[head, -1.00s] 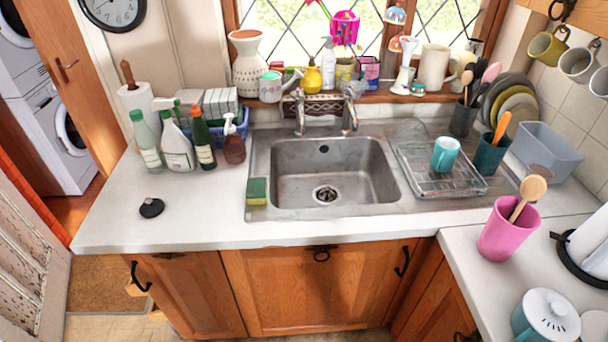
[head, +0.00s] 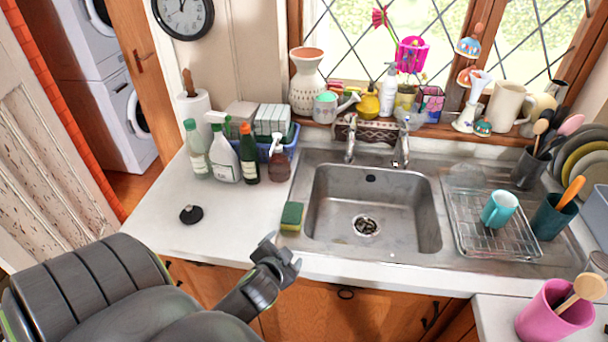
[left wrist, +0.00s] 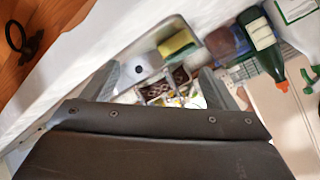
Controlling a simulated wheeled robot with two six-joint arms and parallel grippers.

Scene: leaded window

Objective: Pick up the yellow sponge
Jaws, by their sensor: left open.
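The yellow sponge (head: 292,216) has a green top and yellow side. It lies at the front left corner of the sink's metal rim. In the left wrist view it (left wrist: 177,46) shows above the gap between the fingers, apart from them. My left gripper (head: 279,252) is open and empty, near the counter's front edge, just below and left of the sponge in the head view. Its two fingers (left wrist: 158,84) stand apart in the left wrist view. My right gripper is out of view.
The sink (head: 372,205) lies right of the sponge. A black stopper (head: 190,214) sits on the counter to the left. Several bottles, among them a dark green one (head: 249,155), stand behind. A drying rack (head: 490,235) with a teal mug (head: 499,208) is at right.

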